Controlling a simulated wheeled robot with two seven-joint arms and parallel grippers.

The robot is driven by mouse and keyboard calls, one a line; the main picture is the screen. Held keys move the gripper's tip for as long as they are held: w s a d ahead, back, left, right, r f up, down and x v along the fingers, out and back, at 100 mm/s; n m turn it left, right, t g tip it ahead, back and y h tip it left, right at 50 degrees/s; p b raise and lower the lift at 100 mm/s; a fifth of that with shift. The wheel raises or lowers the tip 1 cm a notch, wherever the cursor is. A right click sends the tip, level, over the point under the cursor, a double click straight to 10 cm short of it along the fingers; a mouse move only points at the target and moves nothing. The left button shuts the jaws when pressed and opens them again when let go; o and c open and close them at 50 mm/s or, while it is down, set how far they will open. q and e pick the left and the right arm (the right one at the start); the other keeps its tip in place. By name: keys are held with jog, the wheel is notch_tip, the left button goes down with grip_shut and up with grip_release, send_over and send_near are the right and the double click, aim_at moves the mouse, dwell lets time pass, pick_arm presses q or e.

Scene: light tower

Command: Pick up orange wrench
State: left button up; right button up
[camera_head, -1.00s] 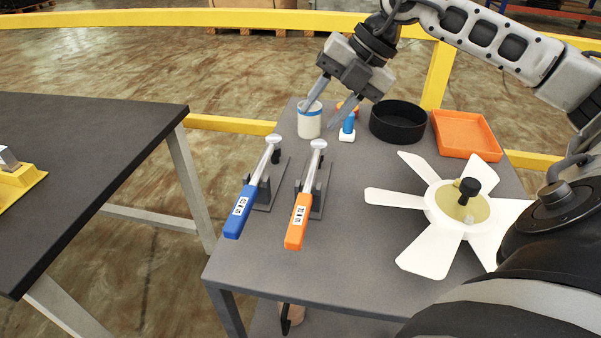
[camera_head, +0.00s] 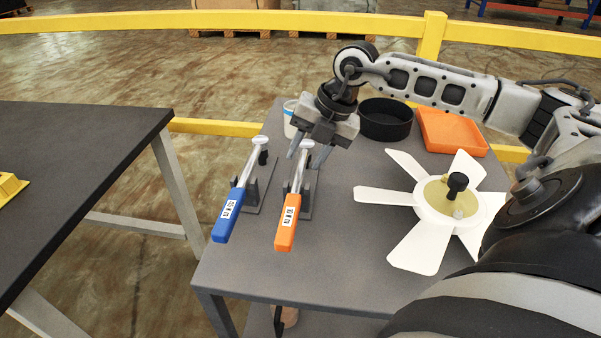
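The orange wrench (camera_head: 287,222) rests on a grey holder on the grey table, its orange handle toward the near edge and its metal shaft pointing away. My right gripper (camera_head: 304,163) is over the far end of this wrench, pointing down, with its two fingers apart, one on each side of the shaft in the picture. I cannot tell whether the fingers touch it. The blue wrench (camera_head: 228,215) lies on a similar holder just to the left. My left gripper is not in view.
A white fan (camera_head: 440,205) lies on the table to the right. A black round bowl (camera_head: 385,122) and an orange tray (camera_head: 452,134) stand at the back. A white cup (camera_head: 289,118) is partly hidden behind my gripper. A dark table (camera_head: 75,160) stands at the left.

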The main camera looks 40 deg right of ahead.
aim_at(303, 163)
jog(key=x, duration=0.3)
jog(key=shift+f, duration=0.35)
grip_shut()
jog(key=shift+r, duration=0.1)
